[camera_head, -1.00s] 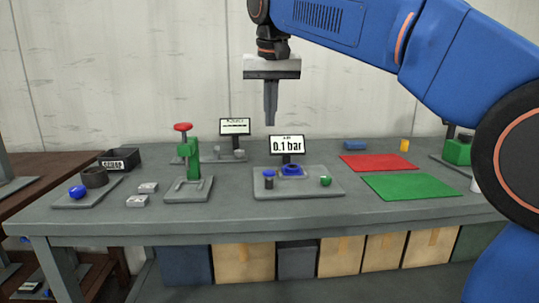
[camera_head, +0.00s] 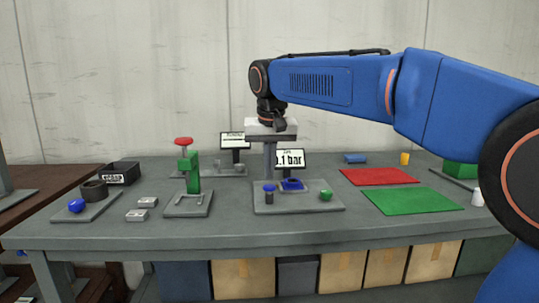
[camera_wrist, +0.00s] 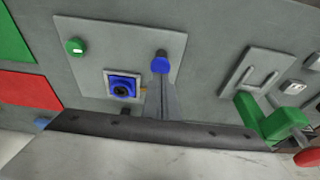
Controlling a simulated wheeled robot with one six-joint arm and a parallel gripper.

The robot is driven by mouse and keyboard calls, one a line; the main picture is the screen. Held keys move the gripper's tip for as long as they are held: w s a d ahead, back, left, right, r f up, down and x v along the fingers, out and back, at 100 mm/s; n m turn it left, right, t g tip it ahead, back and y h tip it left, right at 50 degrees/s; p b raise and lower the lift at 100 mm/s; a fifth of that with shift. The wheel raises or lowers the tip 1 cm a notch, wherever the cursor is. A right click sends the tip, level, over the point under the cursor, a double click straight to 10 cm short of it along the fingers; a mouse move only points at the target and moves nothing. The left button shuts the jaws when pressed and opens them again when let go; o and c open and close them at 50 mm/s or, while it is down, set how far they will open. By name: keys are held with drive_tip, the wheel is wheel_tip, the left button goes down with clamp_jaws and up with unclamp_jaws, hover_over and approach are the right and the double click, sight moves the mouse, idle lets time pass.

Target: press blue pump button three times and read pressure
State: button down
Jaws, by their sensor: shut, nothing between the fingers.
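The blue pump button (camera_head: 269,188) caps a short dark post on a grey base plate (camera_head: 310,205). My gripper (camera_head: 269,178) is shut and empty, pointing down with its fingertips at or just above the button; I cannot tell if they touch. In the wrist view the blue button (camera_wrist: 160,65) shows just beyond the fingertips (camera_wrist: 161,82). The pressure display (camera_head: 291,158) stands behind the plate and reads ".1 bar", its left edge hidden by my fingers. A blue square block with a round opening (camera_head: 291,184) and a green button (camera_head: 326,195) share the plate.
A second display (camera_head: 233,140) is behind. Red (camera_head: 380,176) and green (camera_head: 412,201) mats lie to the right. A dark bin (camera_head: 120,172) stands at left.

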sight(270, 187)
drive_tip(key=shift+f, duration=1.05)
drive_tip(key=shift+s+f, duration=0.15)
drive_tip(key=shift+f, duration=1.25)
drive_tip(key=shift+r, duration=0.4)
drive_tip(key=w+v, duration=0.1)
drive_tip(key=v, duration=1.3)
drive_tip(key=shift+r, duration=0.4)
drive_tip(key=shift+w, duration=0.1)
